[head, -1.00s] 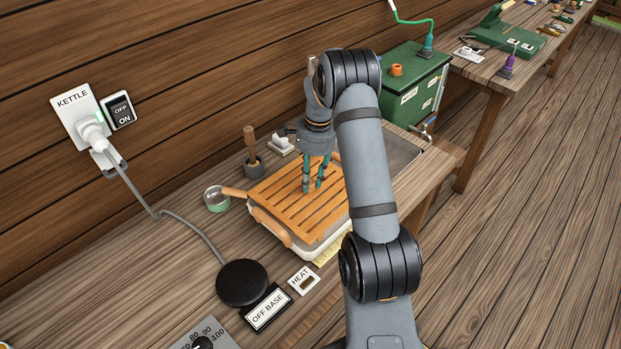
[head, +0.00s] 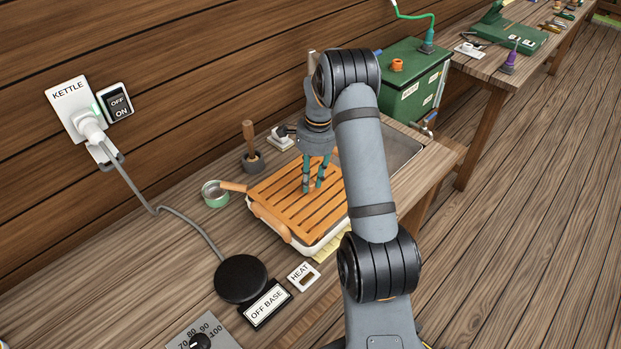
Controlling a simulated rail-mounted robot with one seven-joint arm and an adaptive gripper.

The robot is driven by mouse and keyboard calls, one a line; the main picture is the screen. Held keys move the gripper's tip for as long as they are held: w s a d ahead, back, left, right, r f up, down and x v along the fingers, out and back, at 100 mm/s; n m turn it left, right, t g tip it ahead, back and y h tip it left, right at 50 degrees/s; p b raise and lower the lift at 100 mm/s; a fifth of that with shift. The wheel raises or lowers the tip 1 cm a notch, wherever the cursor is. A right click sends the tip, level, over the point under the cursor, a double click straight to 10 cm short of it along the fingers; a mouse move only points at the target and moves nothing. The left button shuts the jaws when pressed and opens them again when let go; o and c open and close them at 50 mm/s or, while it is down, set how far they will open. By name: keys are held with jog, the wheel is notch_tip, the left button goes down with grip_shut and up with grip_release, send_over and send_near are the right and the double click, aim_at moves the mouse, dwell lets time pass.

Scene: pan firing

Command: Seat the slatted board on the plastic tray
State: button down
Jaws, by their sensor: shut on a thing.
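The slatted board (head: 283,206), orange-brown wood with long slots, lies over the white plastic tray (head: 322,243) on the bench. The tray's pale rim shows along the board's front and lower right edges. I cannot tell whether the board is fully down on the rim all round. My gripper (head: 313,186) points down at the middle of the board, with its teal fingers shut on a slat. My arm hides the right end of the board and tray.
A small green-rimmed strainer (head: 215,194) and a grey pot with a wooden-handled tool (head: 251,158) stand left of and behind the board. A black round base (head: 241,279) and labels are in front. A grey metal tray (head: 402,150) lies behind right; a green box (head: 412,85) stands beyond.

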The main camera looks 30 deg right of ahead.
jog(key=shift+f+b, duration=0.75)
jog(key=shift+f, duration=0.2)
jog(key=c, duration=1.4)
grip_release()
jog(key=shift+o, duration=0.2)
notch_tip(320, 180, up, 12)
jog(key=d, duration=0.1)
jog(key=shift+d, duration=0.1)
jog(key=f, duration=0.4)
jog(key=a+f, duration=0.1)
jog(key=f, duration=0.6)
jog(key=shift+a+f, duration=0.15)
jog(key=shift+f, duration=0.2)
jog(key=shift+r+p, duration=0.3)
jog(key=shift+p, duration=0.1)
jog(key=shift+f, duration=0.1)
